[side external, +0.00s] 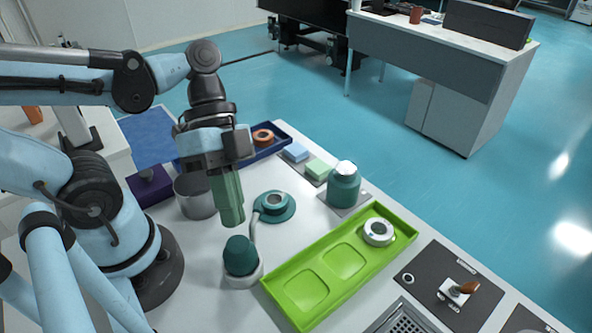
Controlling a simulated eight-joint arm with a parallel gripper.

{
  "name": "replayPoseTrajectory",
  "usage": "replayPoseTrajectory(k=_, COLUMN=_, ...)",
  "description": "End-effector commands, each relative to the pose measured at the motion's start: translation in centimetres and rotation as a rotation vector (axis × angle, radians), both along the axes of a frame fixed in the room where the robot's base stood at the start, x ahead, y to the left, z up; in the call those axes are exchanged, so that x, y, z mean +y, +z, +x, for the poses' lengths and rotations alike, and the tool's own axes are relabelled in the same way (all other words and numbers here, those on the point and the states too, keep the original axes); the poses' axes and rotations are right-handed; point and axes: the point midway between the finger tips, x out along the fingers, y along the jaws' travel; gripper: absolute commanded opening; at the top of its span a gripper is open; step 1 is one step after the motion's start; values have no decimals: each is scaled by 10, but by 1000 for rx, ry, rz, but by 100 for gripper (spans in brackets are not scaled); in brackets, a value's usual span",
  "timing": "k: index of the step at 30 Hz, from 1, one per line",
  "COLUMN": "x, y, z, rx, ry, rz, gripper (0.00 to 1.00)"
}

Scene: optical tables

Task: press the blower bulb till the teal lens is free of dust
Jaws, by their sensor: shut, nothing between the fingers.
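The blower bulb (240,254) is a dark teal dome on a white round base, at the front of the table left of the green tray. A thin pale tube rises from it toward the teal lens (271,207), a round teal disc with a grey ring at its centre. Whether dust lies on the lens is too small to tell. My gripper (233,220) has green fingers pointing down, shut and empty. In the picture its tips are just above the bulb and left of the lens, apparently not touching the bulb.
A lime green tray (278,290) with a silver ring part (379,231) lies to the right. A metal cup (195,197) stands left of my gripper, near a purple box (149,187). A teal jar (344,186) stands behind the tray. A dark mat (424,272) is further right.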

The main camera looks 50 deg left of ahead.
Motion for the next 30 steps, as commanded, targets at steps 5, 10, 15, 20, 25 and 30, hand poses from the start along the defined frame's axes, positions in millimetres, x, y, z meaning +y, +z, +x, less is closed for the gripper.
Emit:
replayPoseTrajectory(k=5, x=0, y=-19, z=1, rx=0, ry=0, rz=0, gripper=0)
replayPoseTrajectory(k=10, x=0, y=-30, z=1, rx=0, ry=0, rz=0, gripper=0)
replayPoseTrajectory(k=15, x=0, y=-36, z=0, rx=0, ry=0, rz=0, gripper=0)
replayPoseTrajectory(k=20, x=0, y=-37, z=0, rx=0, ry=0, rz=0, gripper=0)
replayPoseTrajectory(k=25, x=0, y=-37, z=0, rx=0, ry=0, rz=0, gripper=0)
replayPoseTrajectory(k=30, x=0, y=-37, z=0, rx=0, ry=0, rz=0, gripper=0)
